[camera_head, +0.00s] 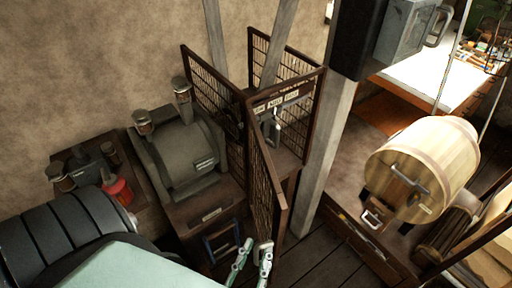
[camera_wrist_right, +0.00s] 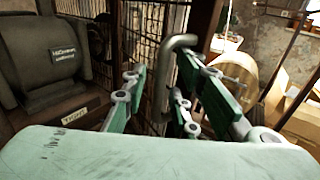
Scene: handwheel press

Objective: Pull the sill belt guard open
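The belt guard is a brown-framed wire mesh cage; one mesh panel (camera_head: 264,190) sticks out toward me in the head view, beside the grey machine. Its mesh also shows in the right wrist view (camera_wrist_right: 150,32). My right gripper (camera_head: 251,254) is at the lower end of this panel. In the right wrist view its green fingers (camera_wrist_right: 170,92) are apart. A grey bent bar handle (camera_wrist_right: 163,75) stands between them in the picture; I cannot tell whether they touch it. My left gripper is not in view.
The grey machine (camera_head: 185,150) stands on a bench left of the guard, with a red bottle (camera_head: 117,190) further left. A grey post (camera_head: 325,150) rises just right of the guard. A wooden barrel (camera_head: 425,165) is at the right. Dark floor shows between.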

